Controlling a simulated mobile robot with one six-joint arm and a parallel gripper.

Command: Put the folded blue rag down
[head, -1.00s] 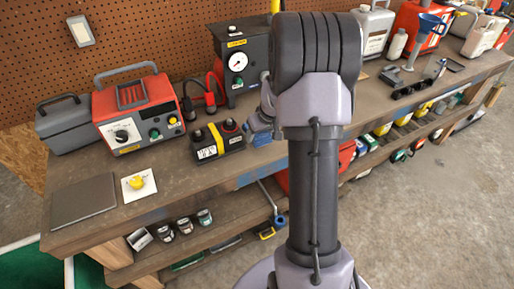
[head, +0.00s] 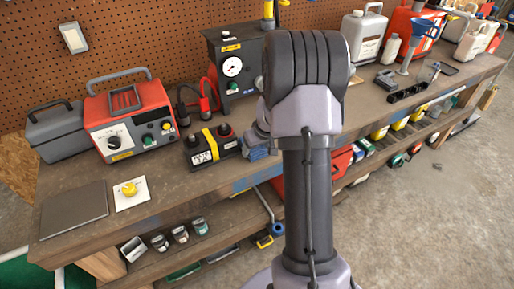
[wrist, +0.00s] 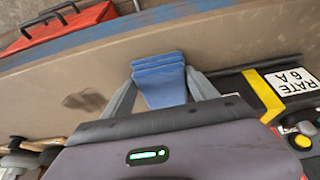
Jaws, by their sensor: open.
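The folded blue rag (wrist: 159,80) is a small layered block between the two grey fingers of my gripper (wrist: 161,84) in the wrist view. The jaws are open, with a finger along each side of the rag; any slight gap is hard to see. In the head view the rag (head: 262,152) shows at the workbench top (head: 165,197), near its front edge and right of the black battery (head: 211,147). My arm hides part of the gripper there. The rag appears to rest on the bench, but its underside is hidden.
The battery with a yellow band stands close beside the gripper. A red charger (head: 130,120), a grey toolbox (head: 57,130) and a black gauge box (head: 237,62) stand behind and left. Bare bench lies in front of the battery. A lower shelf holds jars (head: 180,234).

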